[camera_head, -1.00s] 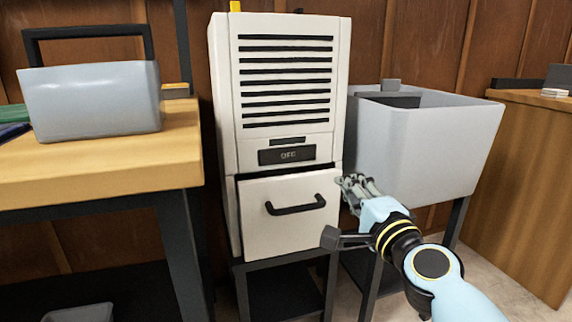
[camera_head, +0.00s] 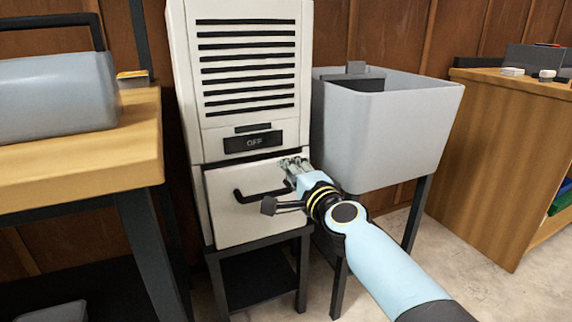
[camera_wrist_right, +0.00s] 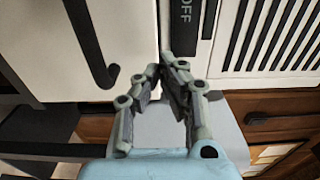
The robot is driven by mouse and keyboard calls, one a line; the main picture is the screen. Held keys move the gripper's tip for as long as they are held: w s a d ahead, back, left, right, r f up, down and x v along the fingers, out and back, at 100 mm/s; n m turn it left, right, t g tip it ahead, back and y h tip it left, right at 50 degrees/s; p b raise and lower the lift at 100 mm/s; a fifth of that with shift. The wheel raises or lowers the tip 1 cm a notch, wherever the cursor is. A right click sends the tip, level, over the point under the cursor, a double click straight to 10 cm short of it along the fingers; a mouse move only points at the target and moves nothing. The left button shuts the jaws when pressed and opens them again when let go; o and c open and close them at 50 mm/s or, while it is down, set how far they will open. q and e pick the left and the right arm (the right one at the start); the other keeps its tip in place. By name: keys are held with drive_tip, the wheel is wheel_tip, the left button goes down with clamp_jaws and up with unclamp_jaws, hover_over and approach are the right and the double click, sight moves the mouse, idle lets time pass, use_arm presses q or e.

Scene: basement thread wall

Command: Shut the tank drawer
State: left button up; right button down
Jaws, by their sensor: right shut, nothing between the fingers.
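The tank drawer (camera_head: 235,225) is the white front with a black bar handle (camera_head: 240,196) in the lower part of a white dehumidifier-like cabinet (camera_head: 190,90). A dark gap runs along its top edge; I cannot tell exactly how far it stands out. My right gripper (camera_head: 292,164) is shut and empty at the drawer's upper right corner, hiding that corner and the handle's right end. In the right wrist view, the fingertips (camera_wrist_right: 163,72) are together near the seam beside the drawer front (camera_wrist_right: 130,40); contact is unclear. My left gripper is not in view.
A grey sink tub (camera_head: 390,135) on dark legs stands close on the right. A wooden workbench (camera_head: 80,145) with a grey toolbox (camera_head: 55,95) is on the left. A black stand (camera_head: 260,245) carries the cabinet. Open floor lies at the lower right.

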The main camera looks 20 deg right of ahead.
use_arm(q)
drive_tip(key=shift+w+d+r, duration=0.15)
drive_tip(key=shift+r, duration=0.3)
use_arm(e)
drive_tip(key=shift+w, duration=1.15)
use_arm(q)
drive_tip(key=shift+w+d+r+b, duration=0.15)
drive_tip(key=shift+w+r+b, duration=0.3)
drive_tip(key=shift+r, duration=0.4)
use_arm(e)
drive_tip(key=shift+w, duration=1.25)
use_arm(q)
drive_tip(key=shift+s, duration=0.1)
use_arm(e)
drive_tip(key=shift+s+a, duration=0.1)
